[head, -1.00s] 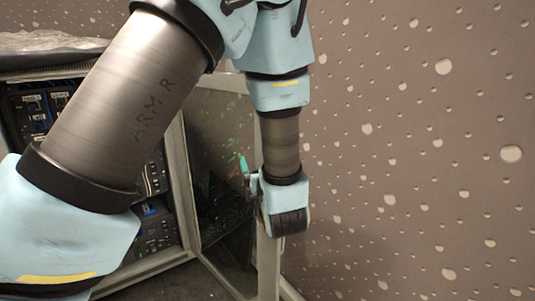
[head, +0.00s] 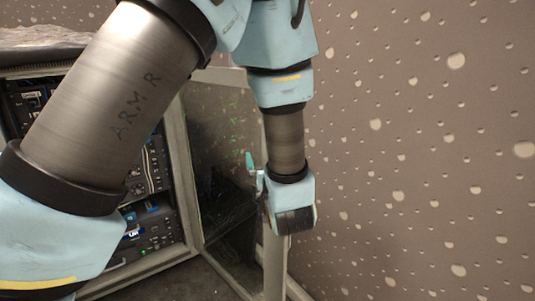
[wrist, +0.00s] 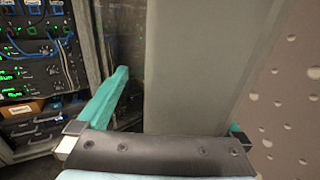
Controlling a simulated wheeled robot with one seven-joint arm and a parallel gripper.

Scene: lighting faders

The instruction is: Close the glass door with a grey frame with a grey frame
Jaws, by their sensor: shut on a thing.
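The glass door (head: 222,170) with a grey frame stands open, swung out from the right side of the equipment cabinet. Its glass is dark and see-through. My gripper (head: 252,172) is at the free edge of the door, with one teal fingertip showing on the glass side. In the wrist view, the teal fingers of my gripper (wrist: 180,100) lie on either side of the grey door frame (wrist: 200,65), shut on it. The right finger is mostly hidden behind the frame.
The cabinet (head: 185,170) holds dark rack units with cables and green lights (wrist: 40,50). A brown wall (head: 430,150) with pale spots stands close to the right of the door. My arm hides part of the cabinet front.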

